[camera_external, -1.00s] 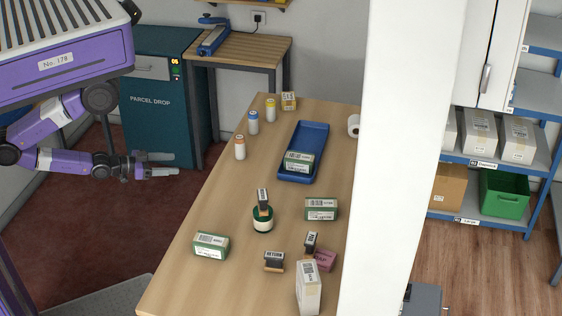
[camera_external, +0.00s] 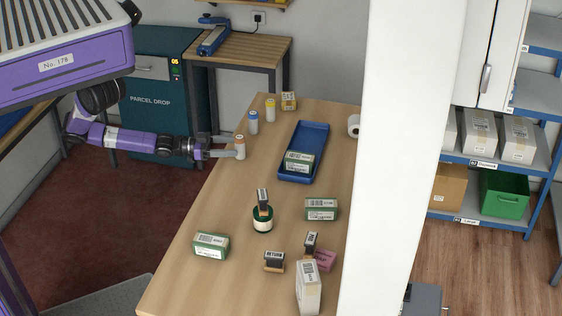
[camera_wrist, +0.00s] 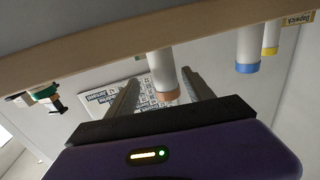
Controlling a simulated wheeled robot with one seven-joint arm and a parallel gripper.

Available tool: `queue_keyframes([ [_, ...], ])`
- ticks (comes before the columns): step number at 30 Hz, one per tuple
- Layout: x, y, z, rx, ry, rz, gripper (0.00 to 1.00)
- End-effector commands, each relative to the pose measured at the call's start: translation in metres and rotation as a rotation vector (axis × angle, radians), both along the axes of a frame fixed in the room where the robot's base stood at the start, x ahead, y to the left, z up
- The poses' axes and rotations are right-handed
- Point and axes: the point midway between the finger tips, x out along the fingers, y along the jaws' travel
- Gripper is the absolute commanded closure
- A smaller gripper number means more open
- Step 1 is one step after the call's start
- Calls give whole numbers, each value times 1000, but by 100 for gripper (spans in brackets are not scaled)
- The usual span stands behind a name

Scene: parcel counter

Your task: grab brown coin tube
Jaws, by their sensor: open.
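The brown coin tube (camera_external: 240,148) is white with a brown-orange cap and stands upright near the counter's left edge. My gripper (camera_external: 231,146) is open and level with it, its fingers reaching in from the left over the edge. In the wrist view, which is upside down, the tube (camera_wrist: 161,72) appears between the two spread fingers (camera_wrist: 161,77), with a gap on each side. The fingers do not appear closed on it.
A blue-capped tube (camera_external: 253,123) and a yellow-capped tube (camera_external: 270,111) stand farther back. A blue tray (camera_external: 306,137) holds a green-and-white box. A stamp sits on a green round tin (camera_external: 263,221) nearer the front. The counter between the brown tube and the tin is clear.

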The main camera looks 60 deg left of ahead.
Motion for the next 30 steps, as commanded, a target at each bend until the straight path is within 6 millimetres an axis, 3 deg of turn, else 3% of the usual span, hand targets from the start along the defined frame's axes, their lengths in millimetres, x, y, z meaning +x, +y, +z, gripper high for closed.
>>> queue_keyframes([
  [15, 55, -27, -1, 1, 0, -2, 39],
  [24, 59, -28, -3, 2, 1, 0, 39],
  [30, 59, -28, -3, 2, 1, 0, 76],
])
